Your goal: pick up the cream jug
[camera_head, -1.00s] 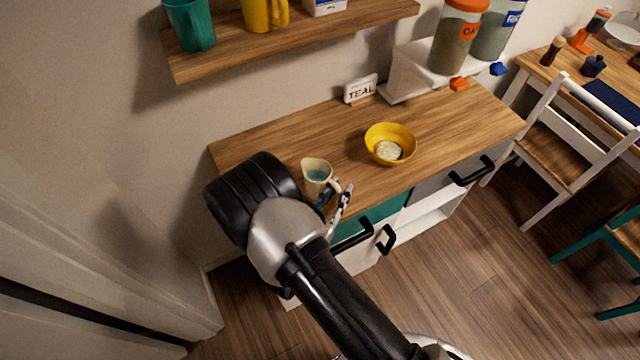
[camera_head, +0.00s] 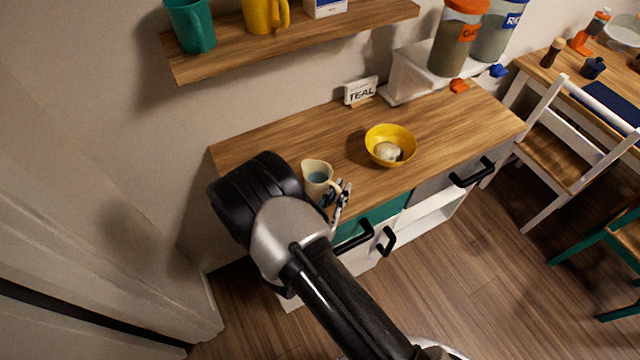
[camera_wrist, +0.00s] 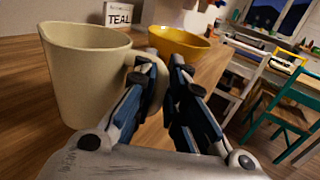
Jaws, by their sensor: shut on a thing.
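The cream jug (camera_head: 316,176) stands upright at the left part of the wooden cabinet top, with something bluish inside it. It shows large at the left of the wrist view (camera_wrist: 85,80), with its handle (camera_wrist: 155,85) toward my gripper. My gripper (camera_wrist: 168,85) is shut on the jug's handle, one finger on each side of it. In the head view my gripper (camera_head: 336,194) is at the jug's right front side, partly hidden by my arm. Whether the jug's base touches the top is hard to tell.
A yellow bowl (camera_head: 404,135) with pale contents stands right of the jug. A TEAL sign (camera_head: 360,91) and a white riser (camera_head: 408,82) with jars (camera_head: 460,40) are behind. A shelf (camera_head: 300,32) with mugs hangs above. Black handles (camera_head: 352,238) stick out in front.

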